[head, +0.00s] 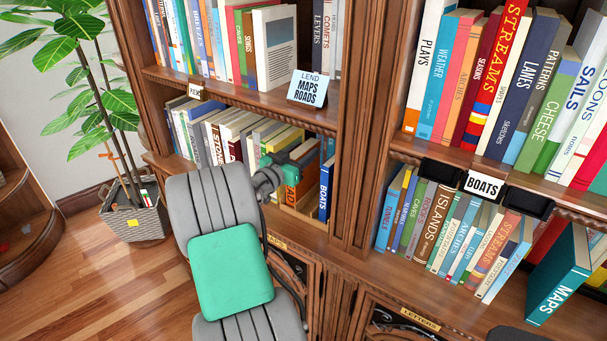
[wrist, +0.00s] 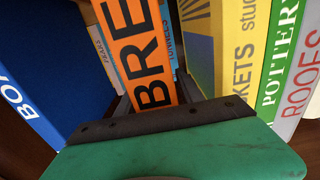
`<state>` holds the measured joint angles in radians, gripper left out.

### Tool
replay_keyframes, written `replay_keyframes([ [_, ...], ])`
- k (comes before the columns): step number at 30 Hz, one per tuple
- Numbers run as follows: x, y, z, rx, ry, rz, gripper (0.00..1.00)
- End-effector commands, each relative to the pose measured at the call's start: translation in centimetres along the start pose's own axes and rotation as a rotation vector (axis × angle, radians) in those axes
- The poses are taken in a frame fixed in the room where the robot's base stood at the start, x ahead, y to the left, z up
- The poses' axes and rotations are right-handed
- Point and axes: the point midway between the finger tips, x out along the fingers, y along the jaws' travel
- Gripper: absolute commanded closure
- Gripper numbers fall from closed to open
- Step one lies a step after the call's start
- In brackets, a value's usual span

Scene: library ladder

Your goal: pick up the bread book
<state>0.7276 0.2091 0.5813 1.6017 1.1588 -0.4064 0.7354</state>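The bread book is an orange book with black letters. In the wrist view its spine (wrist: 143,50) reads "BRE" and runs up from the dark front edge of my gripper (wrist: 158,98). Dark finger parts show on both sides of the spine, close to its edges. Whether they press on it is not clear. In the head view the orange spine (head: 293,188) shows the letters "AD" beside my green and grey gripper (head: 289,170), at the right end of the left bookcase's lower shelf. The rest of the book is mostly hidden.
A blue "BOATS" book (head: 326,188) stands close to the right of the orange book in the head view. A wooden upright (head: 362,130) divides the bookcases.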

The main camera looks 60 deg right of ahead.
Motion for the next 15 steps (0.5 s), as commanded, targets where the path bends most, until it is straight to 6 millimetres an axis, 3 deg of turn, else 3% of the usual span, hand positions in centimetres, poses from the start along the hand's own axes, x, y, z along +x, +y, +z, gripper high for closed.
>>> replay_keyframes([
  [15, -0.02, 0.02, 0.0, 0.0, 0.0, 0.0, 0.99],
])
